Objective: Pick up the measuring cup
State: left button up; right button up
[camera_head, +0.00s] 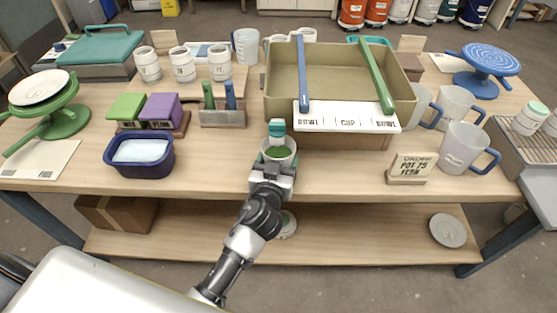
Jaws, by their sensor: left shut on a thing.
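Translucent measuring cups with blue handles stand at the table's right: a large one (459,150) in front, another (454,101) behind it, and one (417,106) partly hidden by the tray. A further clear measuring cup (246,46) stands at the back, beside the tray. My left gripper (272,170) is at the table's front middle, shut on a white cup (289,155) with green inside. The gripper hides the cup's lower part, so I cannot tell whether it touches the table. My right gripper is not in view.
A large olive tray (340,81) with blue and green sticks across it stands behind my gripper. A teal-lidded jar (277,128) is just behind the held cup. A blue tub (108,160) is at left, a card sign (411,165) at right. The front edge between them is mostly clear.

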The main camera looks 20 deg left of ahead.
pick_arm(q)
jog(key=shift+s+d+f, duration=0.1)
jog(key=shift+s, duration=0.65)
jog(key=s+d+b, duration=0.1)
jog(key=s+b, duration=0.4)
jog(key=s, duration=1.1)
jog(key=shift+s+d+b, duration=0.15)
jog(key=shift+b, duration=0.2)
dwell(0.5)
